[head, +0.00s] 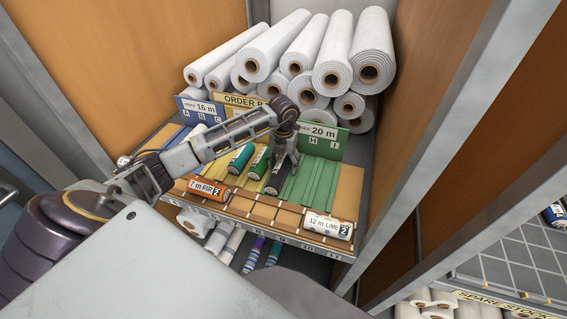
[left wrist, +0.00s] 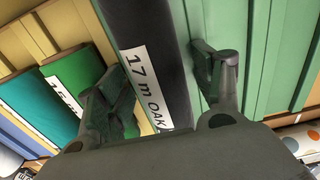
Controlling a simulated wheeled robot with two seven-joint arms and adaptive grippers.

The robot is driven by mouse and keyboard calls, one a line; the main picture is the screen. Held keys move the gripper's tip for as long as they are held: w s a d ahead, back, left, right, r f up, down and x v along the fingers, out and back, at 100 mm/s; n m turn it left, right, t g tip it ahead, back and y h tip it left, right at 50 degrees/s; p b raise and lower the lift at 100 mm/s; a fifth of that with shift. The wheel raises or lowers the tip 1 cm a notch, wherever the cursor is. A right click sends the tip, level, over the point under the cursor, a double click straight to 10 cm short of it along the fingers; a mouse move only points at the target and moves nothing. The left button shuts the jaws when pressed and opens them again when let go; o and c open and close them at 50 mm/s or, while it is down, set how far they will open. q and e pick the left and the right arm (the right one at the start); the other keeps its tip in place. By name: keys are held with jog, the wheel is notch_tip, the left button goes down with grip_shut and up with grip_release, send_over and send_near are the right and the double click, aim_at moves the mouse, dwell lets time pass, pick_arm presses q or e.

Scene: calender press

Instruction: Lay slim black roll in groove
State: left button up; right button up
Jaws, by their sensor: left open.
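The slim black roll (head: 277,178), with a white label, lies on the green section of the sloped board (head: 315,180), by its left edge. In the left wrist view the black roll (left wrist: 150,45) reads "17 m OAK". My left gripper (head: 285,150) is over the upper part of this roll. In the left wrist view my left gripper (left wrist: 163,65) is open, with one finger on each side of the roll; I cannot tell whether they touch it. Bare green grooves (left wrist: 285,60) run to the right of the roll. My right gripper is out of view.
A green roll (head: 260,163) and a teal roll (head: 240,158) lie to the left. An orange "7 m FIR" roll (head: 208,189) and a white "12 m LIME" roll (head: 328,226) lie along the front ledge. Large white rolls (head: 330,60) are stacked behind. Cabinet walls close both sides.

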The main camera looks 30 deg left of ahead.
aim_at(283, 160)
pick_arm(q)
jog(key=shift+r, duration=0.15)
notch_tip(283, 160, up, 10)
jog(key=shift+r+b, duration=0.15)
jog(key=shift+b, duration=0.75)
jog(key=shift+r, duration=0.85)
